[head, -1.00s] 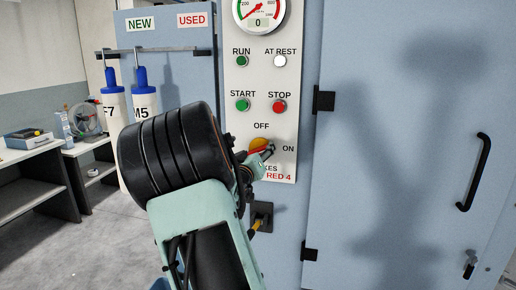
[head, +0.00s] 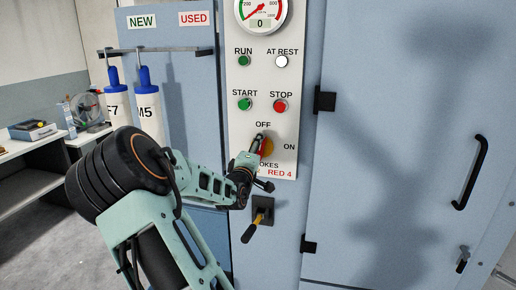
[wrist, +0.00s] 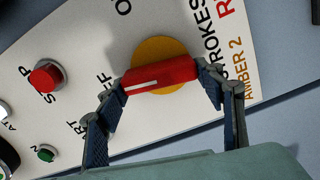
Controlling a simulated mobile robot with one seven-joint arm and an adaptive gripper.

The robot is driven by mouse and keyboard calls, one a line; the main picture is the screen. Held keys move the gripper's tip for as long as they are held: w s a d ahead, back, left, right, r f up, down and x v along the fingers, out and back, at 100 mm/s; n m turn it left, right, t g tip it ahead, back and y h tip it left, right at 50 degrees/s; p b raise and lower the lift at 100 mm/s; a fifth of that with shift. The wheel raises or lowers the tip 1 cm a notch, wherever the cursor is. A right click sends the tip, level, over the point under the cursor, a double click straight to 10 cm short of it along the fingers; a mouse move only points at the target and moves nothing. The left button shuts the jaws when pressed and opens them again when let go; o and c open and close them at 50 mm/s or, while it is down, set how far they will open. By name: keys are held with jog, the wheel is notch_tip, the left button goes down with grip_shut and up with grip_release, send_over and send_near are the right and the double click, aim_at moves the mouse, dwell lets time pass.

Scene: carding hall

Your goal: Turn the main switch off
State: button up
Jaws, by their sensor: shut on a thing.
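The main switch is a yellow disc (head: 268,147) with a red bar handle on the white panel (head: 288,130), between the OFF and ON labels. In the wrist view the red handle (wrist: 165,76) lies across the yellow disc (wrist: 160,50), and the white mark on it points toward the OFF lettering. My gripper (head: 260,144) is at the switch in the head view and covers part of it. In the wrist view my gripper (wrist: 160,80) has a finger at each end of the handle and is shut on it.
The green START button (head: 244,104) and red STOP button (head: 280,105) sit just above the switch. A cabinet door with a black handle (head: 471,172) is on the right; blue-capped tubes (head: 149,105) hang left.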

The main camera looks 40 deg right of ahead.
jog(key=shift+n, duration=1.1)
jog(key=o, duration=1.2)
jog(key=shift+c, duration=0.2)
jog(key=v, duration=1.2)
jog(key=shift+w, duration=0.1)
